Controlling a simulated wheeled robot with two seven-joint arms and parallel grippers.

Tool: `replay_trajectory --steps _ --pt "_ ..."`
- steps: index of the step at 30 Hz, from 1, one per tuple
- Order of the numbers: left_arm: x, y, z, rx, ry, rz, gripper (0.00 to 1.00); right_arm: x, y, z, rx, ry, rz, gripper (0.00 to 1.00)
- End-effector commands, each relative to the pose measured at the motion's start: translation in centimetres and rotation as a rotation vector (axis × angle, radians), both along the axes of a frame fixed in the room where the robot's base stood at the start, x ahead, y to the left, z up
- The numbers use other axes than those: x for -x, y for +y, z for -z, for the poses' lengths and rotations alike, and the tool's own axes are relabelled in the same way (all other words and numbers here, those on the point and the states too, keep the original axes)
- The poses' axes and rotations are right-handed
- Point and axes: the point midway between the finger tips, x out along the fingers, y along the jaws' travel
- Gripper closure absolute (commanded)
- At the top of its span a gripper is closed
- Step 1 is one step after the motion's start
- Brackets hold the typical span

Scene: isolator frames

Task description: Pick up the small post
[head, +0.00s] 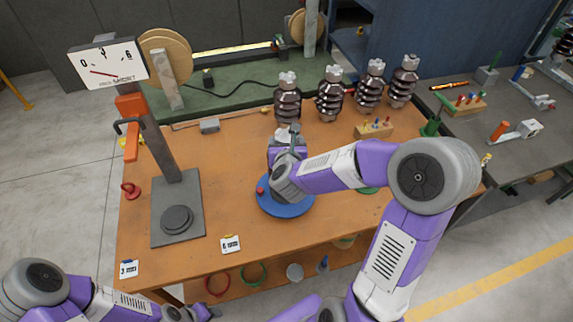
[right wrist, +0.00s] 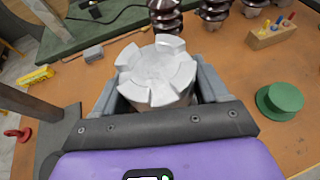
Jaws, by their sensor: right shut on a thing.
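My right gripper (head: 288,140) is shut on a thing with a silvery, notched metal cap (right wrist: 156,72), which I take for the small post. In the right wrist view the cap sits between the two grey fingers of the gripper (right wrist: 157,88). The body below the cap is hidden by the gripper. In the head view only a little grey metal (head: 287,131) shows at the gripper, above the far side of a blue round plate (head: 286,208). I cannot tell whether the post touches anything below. My left gripper (head: 203,312) is low at the bottom edge; its jaws are unclear.
Several brown ribbed insulators with grey caps (head: 330,92) stand along the bench's back edge. A gauge stand (head: 161,235) with an orange lever is at left. A wooden peg block (head: 375,129) and a green spool (right wrist: 280,99) are at right. The front-left bench (head: 190,262) is mostly clear.

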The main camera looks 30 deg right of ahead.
Motion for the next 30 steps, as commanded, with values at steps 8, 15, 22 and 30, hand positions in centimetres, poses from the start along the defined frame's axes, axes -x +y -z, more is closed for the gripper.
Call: replay_trajectory --steps 8,15,22,30 --pt "0.0 0.0 0.0 0.000 0.000 0.000 0.57 -0.3 0.0 -0.8 0.008 -0.019 -0.001 1.00" --pt "0.0 0.0 -0.1 0.000 0.000 0.000 0.57 -0.3 0.0 -0.9 0.008 -0.018 0.000 1.00" --pt "0.0 0.0 -0.5 0.000 0.000 0.000 0.57 -0.3 0.0 -3.4 0.011 -0.024 0.000 1.00" --pt "0.0 0.0 -1.5 0.000 0.000 0.000 0.57 -0.2 0.0 -7.7 0.010 -0.023 0.001 1.00"
